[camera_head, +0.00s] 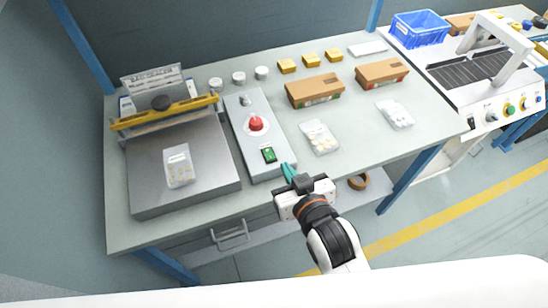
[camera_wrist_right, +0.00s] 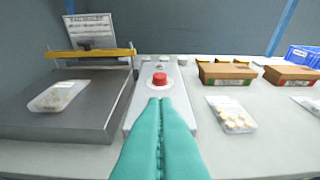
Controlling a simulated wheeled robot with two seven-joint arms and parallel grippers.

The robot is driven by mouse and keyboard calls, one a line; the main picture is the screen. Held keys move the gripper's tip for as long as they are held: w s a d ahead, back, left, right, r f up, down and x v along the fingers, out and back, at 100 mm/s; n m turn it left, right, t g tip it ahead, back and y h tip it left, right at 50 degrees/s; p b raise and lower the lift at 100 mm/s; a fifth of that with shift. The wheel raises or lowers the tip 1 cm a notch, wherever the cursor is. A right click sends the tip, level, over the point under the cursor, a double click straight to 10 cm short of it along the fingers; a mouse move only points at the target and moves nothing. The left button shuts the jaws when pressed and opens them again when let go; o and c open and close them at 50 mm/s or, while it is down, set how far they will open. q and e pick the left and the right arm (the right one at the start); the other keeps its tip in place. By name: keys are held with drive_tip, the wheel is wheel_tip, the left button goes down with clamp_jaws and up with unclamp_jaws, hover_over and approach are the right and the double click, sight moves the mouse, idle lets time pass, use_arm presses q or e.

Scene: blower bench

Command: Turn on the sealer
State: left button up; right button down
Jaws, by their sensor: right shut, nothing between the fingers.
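The sealer (camera_head: 200,190) is a grey flat bed with a yellow bar (camera_head: 165,113) across its back, at the left of the bench. A clear bag (camera_head: 179,166) lies on its bed. Right beside it is a grey control box (camera_head: 240,120) with a red knob (camera_head: 256,123), a green switch (camera_head: 269,155) and a small silver part at the back. My right gripper (camera_head: 288,172) has teal fingers, shut and empty, at the box's front right corner, close to the green switch. In the right wrist view the fingers (camera_wrist_right: 160,125) point at the red knob and hide the switch. My left gripper is not in view.
Clear bags (camera_head: 319,137) and cardboard boxes (camera_head: 315,90) stand right of the control box. Yellow blocks (camera_head: 287,66) and white round pieces (camera_head: 262,72) line the back. A blue crate (camera_head: 420,28) and a conveyor machine (camera_head: 475,70) are at the right.

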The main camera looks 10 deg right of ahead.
drive_tip(key=p, duration=0.2)
hover_over(274, 167)
drive_tip(key=f, duration=0.3)
drive_tip(key=shift+w+f, duration=0.25)
drive_tip(key=shift+w, duration=0.05)
wheel_tip(274, 167, down, 3)
drive_tip(key=shift+s+r, duration=0.1)
drive_tip(key=shift+s, duration=0.05)
drive_tip(key=shift+s+f, duration=0.15)
drive_tip(key=shift+f, duration=0.55)
drive_tip(key=shift+f, duration=0.15)
